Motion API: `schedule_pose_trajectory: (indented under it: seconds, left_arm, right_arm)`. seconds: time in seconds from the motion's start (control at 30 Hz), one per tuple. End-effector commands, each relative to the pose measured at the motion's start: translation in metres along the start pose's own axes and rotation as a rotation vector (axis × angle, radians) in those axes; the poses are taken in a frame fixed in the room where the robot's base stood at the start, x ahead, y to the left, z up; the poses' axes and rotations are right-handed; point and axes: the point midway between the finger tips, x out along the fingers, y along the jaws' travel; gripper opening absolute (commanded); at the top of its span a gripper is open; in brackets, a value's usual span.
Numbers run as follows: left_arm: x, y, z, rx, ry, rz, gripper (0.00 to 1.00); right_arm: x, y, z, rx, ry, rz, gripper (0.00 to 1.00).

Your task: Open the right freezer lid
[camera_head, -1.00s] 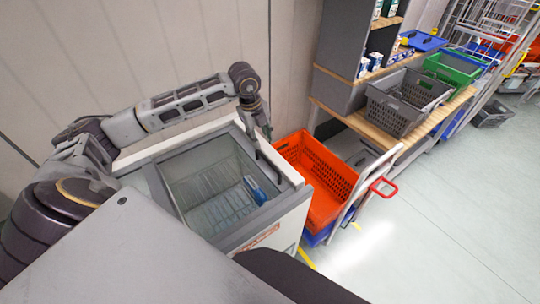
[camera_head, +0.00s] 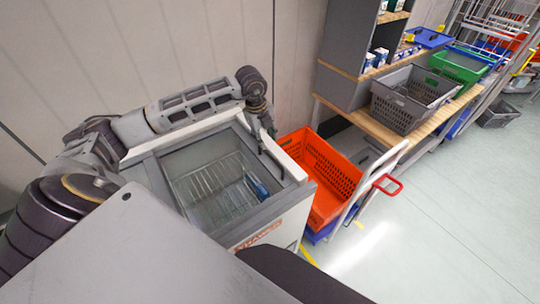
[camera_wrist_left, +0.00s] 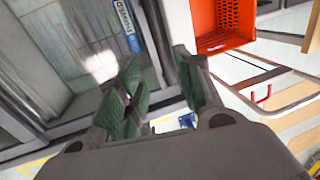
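The freezer (camera_head: 295,205) is a white chest with a grey frame, standing in front of my left arm. A glass lid (camera_head: 205,165) on its top shows a wire basket and a blue-and-white label beneath. My left gripper (camera_head: 271,150) reaches down at the freezer's right end, over the frame beside the glass. In the left wrist view its fingers (camera_wrist_left: 160,92) are spread, with nothing between them. The dark lid frame and the blue label (camera_wrist_left: 128,28) show beyond the fingers. I cannot tell whether the fingers touch the lid. My right gripper is not in view.
An orange tote (camera_head: 322,170) stands on a cart with a red handle (camera_head: 387,186), close to the freezer's right side. A wooden shelf (camera_head: 375,125) holds grey and green crates. A pale wall is behind the freezer. The floor at right is clear.

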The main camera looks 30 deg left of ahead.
Motion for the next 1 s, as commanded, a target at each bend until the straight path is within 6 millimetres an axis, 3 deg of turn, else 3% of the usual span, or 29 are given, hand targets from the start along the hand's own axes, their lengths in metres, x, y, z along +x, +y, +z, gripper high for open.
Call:
schedule_pose_trajectory:
  seconds: [0.43, 0.73, 1.0]
  left_arm:
    - [0.041, 0.0, 0.0, 0.0, 0.001, -0.001, 0.35]
    - [0.065, 0.0, 0.0, 0.0, 0.0, 0.0, 0.35]
    - [0.085, 0.0, 0.0, 0.001, 0.001, -0.001, 0.35]
  right_arm:
    - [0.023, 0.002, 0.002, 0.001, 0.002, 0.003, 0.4]
    - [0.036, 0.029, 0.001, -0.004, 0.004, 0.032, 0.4]
    - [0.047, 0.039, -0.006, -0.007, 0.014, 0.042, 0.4]
